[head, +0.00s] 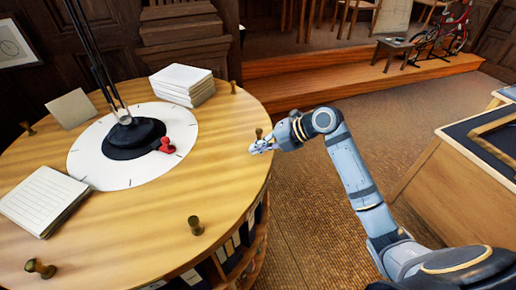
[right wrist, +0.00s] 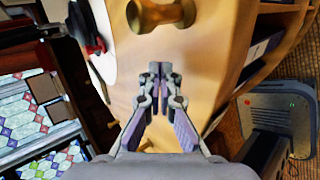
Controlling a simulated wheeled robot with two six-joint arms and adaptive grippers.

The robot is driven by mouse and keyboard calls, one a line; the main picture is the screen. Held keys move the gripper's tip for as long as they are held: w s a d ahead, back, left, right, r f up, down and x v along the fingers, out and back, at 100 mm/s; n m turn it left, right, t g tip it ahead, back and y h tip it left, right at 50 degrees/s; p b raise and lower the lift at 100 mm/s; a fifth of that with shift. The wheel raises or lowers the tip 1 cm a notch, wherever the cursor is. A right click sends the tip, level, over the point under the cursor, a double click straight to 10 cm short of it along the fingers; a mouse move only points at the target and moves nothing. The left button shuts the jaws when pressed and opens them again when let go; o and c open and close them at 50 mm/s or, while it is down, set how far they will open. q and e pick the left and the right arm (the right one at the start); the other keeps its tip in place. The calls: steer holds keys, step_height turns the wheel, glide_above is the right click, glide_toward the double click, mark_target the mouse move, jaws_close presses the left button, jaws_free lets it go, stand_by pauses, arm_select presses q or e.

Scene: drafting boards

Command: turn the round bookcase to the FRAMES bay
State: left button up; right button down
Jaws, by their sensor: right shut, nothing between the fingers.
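The round bookcase (head: 228,165) fills the left of the head view, with a pale wooden top and binders in shelves below its rim. Brass knobs stand around the top's edge; one (head: 195,226) is near the front and another (head: 40,268) at the front left. My right gripper (head: 260,147) is shut and empty over the right edge, beside a knob (head: 259,133) partly behind it. In the right wrist view, the shut fingers (right wrist: 158,85) point at the wooden top (right wrist: 190,50), with a brass knob (right wrist: 161,14) beyond them. No FRAMES label is readable. My left gripper is not in view.
A white dial (head: 90,160) with a black lamp base (head: 132,138) and a red piece (head: 167,146) occupies the top's middle. Paper stacks (head: 182,84) (head: 42,200) lie on it. A wooden desk (head: 450,165) stands at right; open floor (head: 300,220) lies between.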

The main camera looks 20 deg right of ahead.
stand_by(0.3)
steer(key=shift+s+a+r, duration=0.25)
steer(key=shift+s+r, duration=0.25)
steer(key=shift+s, duration=0.05)
step_height(320, 180, up, 8)
steer(key=p, duration=0.5)
steer(key=shift+f, duration=0.1)
